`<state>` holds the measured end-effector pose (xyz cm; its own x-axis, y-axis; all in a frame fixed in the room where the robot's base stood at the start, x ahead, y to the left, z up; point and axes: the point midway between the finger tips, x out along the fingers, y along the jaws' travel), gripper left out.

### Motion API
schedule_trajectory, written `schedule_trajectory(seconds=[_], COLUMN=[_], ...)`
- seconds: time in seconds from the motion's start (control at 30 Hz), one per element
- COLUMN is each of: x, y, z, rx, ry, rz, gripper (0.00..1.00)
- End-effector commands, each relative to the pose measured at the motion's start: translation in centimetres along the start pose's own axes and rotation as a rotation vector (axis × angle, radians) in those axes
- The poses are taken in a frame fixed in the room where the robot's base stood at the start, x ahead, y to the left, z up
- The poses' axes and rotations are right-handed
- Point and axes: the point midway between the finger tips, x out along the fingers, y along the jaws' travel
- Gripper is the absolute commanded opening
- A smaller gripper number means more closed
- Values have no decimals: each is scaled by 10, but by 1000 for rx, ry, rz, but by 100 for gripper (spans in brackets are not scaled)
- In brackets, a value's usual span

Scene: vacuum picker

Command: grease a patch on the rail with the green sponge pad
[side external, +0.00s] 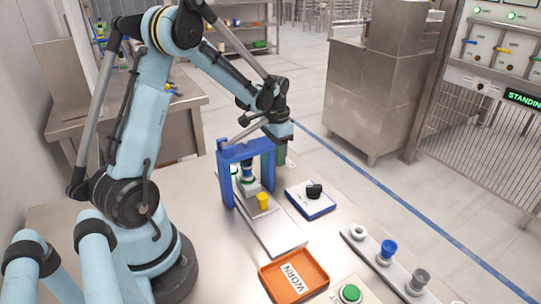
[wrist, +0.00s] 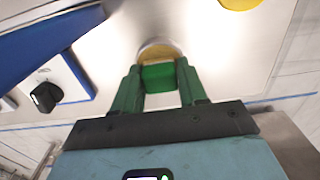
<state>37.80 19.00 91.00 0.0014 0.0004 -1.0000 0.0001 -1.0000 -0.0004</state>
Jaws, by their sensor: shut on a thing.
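My gripper (wrist: 160,80) has green fingers closed on the green sponge pad (wrist: 158,77) in the wrist view. A round tan-and-silver shape (wrist: 157,50) shows just beyond the pad; I cannot tell whether they touch. In the side external view my gripper (side external: 281,155) points down behind the right post of the blue frame (side external: 226,172), and the pad cannot be made out there. A long pale metal strip (side external: 283,238), possibly the rail, runs under the frame toward the front. I cannot make out any grease on it.
A yellow cup (side external: 263,200) stands by the frame. A blue-edged box (side external: 318,208) with a black knob (side external: 314,191) is to the right. An orange tray (side external: 270,282) marked WORN, a green button (side external: 350,293) and a strip of suction cups (side external: 388,249) lie in front.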

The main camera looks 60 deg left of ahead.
Motion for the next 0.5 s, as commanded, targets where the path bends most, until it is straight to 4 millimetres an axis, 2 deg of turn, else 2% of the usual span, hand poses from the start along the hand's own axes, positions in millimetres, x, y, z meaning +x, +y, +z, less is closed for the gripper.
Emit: schedule_trajectory(seconds=[0.2,0.5], x=[-1,-22], y=[0,0], z=[0,0], rx=[0,0], ry=[1,0], rz=[0,0], gripper=[18,18])
